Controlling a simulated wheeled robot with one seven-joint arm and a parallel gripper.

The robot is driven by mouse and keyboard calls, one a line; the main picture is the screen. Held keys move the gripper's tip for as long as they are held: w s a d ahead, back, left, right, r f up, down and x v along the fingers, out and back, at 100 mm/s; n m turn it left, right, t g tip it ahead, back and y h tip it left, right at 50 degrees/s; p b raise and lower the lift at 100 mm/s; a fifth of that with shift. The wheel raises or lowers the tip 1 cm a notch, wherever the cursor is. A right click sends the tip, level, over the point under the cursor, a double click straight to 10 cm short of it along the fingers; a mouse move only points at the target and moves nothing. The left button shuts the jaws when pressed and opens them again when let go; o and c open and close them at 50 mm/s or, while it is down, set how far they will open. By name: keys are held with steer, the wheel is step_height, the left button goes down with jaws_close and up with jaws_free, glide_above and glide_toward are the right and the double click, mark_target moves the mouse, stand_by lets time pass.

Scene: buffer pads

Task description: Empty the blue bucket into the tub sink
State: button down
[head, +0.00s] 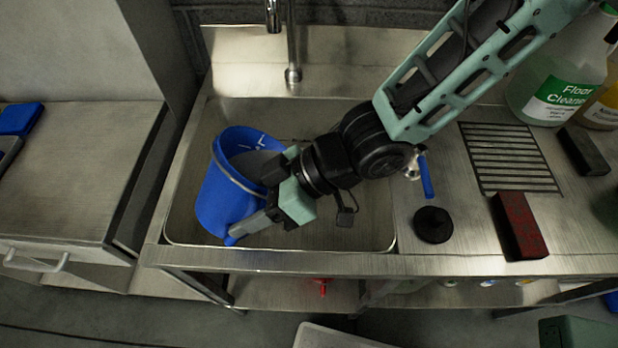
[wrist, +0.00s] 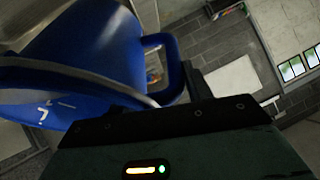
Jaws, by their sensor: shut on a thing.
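The blue bucket (head: 222,190) is over the left part of the metal tub sink (head: 370,215) in the head view. It is tilted, with its mouth facing up and to the right, and something greyish shows inside. White marks show on its inner wall. My gripper (head: 240,228) is at the bucket's lower front side. In the wrist view the bucket (wrist: 80,60) fills the upper left, and its blue side handle (wrist: 172,70) is at my gripper (wrist: 185,85), which is shut on it. The fingertips are partly hidden. I cannot tell whether the bucket touches the sink floor.
A faucet (head: 292,60) stands behind the sink. Right of the sink are a black stopper (head: 433,224), a blue-handled valve (head: 426,176), a drain grate (head: 508,158), a red block (head: 519,226), a dark block (head: 584,150) and a floor cleaner jug (head: 556,85). The sink's right part looks clear.

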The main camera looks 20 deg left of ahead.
steer(key=shift+w+d+r+m+g+y+b, duration=0.15)
steer(key=shift+w+d+g+y+b, duration=0.25)
steer(key=shift+y+b, duration=0.2)
steer(key=shift+w+d+r+m+g+y+b, duration=0.15)
steer(key=shift+w+d+g+y+b, duration=0.2)
steer(key=shift+g+y+b, duration=0.25)
stand_by(1.2)
steer(key=shift+w+d+f+g+y+b, duration=0.3)
steer(key=shift+f+b, duration=0.2)
steer(key=shift+b, duration=0.45)
steer(key=shift+w+d+f+g+y+b, duration=0.25)
steer(key=shift+f+b, duration=0.2)
steer(key=shift+b, duration=0.45)
